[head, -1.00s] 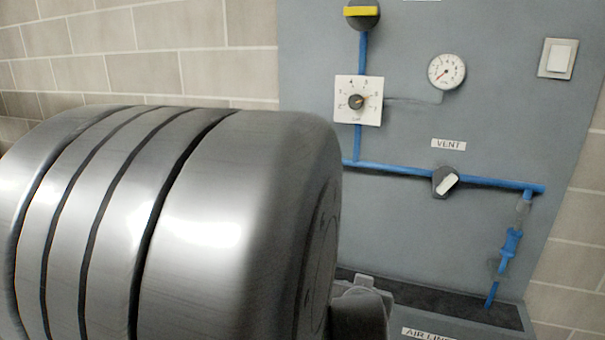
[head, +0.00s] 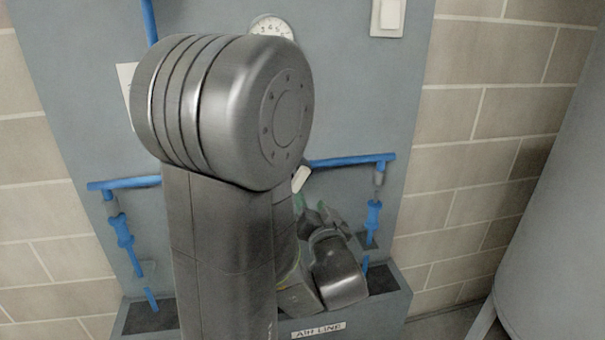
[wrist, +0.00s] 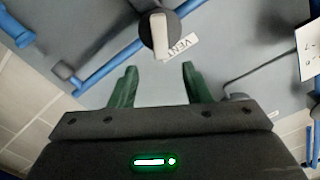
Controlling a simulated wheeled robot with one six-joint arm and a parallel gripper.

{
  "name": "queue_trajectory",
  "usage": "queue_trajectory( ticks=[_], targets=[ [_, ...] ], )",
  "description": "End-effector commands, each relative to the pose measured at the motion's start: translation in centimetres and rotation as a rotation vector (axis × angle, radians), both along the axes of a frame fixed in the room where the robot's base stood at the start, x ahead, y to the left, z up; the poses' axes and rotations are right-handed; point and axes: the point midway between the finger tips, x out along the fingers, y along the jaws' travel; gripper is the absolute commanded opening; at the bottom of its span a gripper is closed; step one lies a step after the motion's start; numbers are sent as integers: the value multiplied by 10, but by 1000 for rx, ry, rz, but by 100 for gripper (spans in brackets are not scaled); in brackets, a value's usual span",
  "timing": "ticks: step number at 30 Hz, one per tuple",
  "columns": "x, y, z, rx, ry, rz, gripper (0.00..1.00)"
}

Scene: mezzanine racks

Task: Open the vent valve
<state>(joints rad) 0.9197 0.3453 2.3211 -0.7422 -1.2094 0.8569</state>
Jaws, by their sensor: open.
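The vent valve (wrist: 160,36) is a dark round knob with a white lever handle, on a blue pipe on the grey panel. In the wrist view its handle lies at a slant to the pipe, with the VENT label (wrist: 180,47) beside it. In the head view only the white handle (head: 301,178) shows; my arm hides the rest. My gripper (wrist: 158,80) is open, its two green fingers spread and empty. In the wrist view the handle's end lies just beyond the gap between the fingertips, apparently not touching them. The gripper also shows in the head view (head: 312,207), below the handle.
A gauge (head: 272,28) and a white switch (head: 388,16) are on the upper panel. Blue hoses hang at left (head: 122,232) and right (head: 374,215). An AIR LINE label (head: 318,330) is on the ledge below. A pale grey body (head: 555,240) stands at right.

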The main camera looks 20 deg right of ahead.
Motion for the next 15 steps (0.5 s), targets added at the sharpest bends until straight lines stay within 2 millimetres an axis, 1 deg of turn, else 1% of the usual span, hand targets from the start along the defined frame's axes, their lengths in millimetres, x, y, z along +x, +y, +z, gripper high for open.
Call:
queue_trajectory(
  ticks=[5, 12, 15],
  targets=[
    [29, -6, 1, -1, 1, 5, 44],
    [78, -17, 1, -1, 1, 4, 44],
    [95, -21, 1, -1, 1, 3, 44]
  ],
)
